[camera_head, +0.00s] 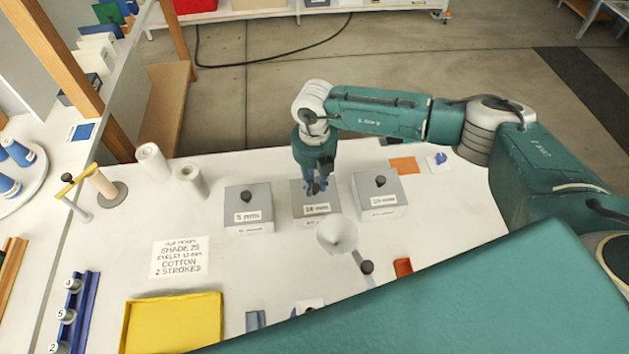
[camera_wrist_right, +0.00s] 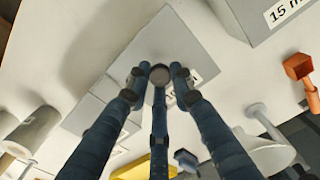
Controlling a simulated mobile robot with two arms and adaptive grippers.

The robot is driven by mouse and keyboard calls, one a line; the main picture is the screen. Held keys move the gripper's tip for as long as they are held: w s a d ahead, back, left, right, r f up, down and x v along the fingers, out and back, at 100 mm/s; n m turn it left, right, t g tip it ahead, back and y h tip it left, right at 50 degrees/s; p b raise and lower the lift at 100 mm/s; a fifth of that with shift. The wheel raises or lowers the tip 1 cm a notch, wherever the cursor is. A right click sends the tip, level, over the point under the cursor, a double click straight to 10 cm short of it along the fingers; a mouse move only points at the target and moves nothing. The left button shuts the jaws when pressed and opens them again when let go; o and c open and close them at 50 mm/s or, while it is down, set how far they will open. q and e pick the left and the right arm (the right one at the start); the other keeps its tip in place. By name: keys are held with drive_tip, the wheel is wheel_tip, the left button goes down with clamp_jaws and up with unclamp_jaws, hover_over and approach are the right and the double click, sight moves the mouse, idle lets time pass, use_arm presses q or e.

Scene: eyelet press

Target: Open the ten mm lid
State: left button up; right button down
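The middle grey box (camera_head: 316,208), labelled 10 mm, stands between two similar boxes, its lid on top. My right gripper (camera_head: 316,190) points down over this lid. In the right wrist view the lid's round dark knob (camera_wrist_right: 160,73) sits between the three blue fingertips of this gripper (camera_wrist_right: 160,80). The fingertips are close around the knob on its sides. I cannot tell whether they press on it. Fingers partly cover the box label. My left gripper is not in view.
The 5 mm box (camera_head: 248,207) stands to the left and the 15 mm box (camera_head: 379,194) to the right, each with a knobbed lid. A white funnel-like cup (camera_head: 337,234) is close in front. A written card (camera_head: 179,257) and yellow tray (camera_head: 172,322) lie front left.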

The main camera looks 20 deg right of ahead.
sight(314, 183)
drive_tip(key=shift+w, duration=0.15)
drive_tip(key=w+g+b, duration=0.1)
drive_tip(key=b, duration=0.3)
drive_tip(key=w+r+g+b, duration=0.1)
drive_tip(key=g+b, duration=0.1)
drive_tip(key=b, duration=0.3)
drive_tip(key=g+y+b, duration=0.1)
drive_tip(key=g+b, duration=0.1)
drive_tip(key=b, duration=0.2)
drive_tip(key=shift+w+d+r, duration=0.15)
drive_tip(key=shift+w+d, duration=0.2)
drive_tip(key=shift+w, duration=0.05)
drive_tip(key=shift+r+b, duration=0.25)
drive_tip(key=shift+b, duration=0.5)
drive_tip(key=shift+r, duration=0.15)
drive_tip(key=c, duration=1.5)
unclamp_jaws()
wheel_tip(314, 183, up, 10)
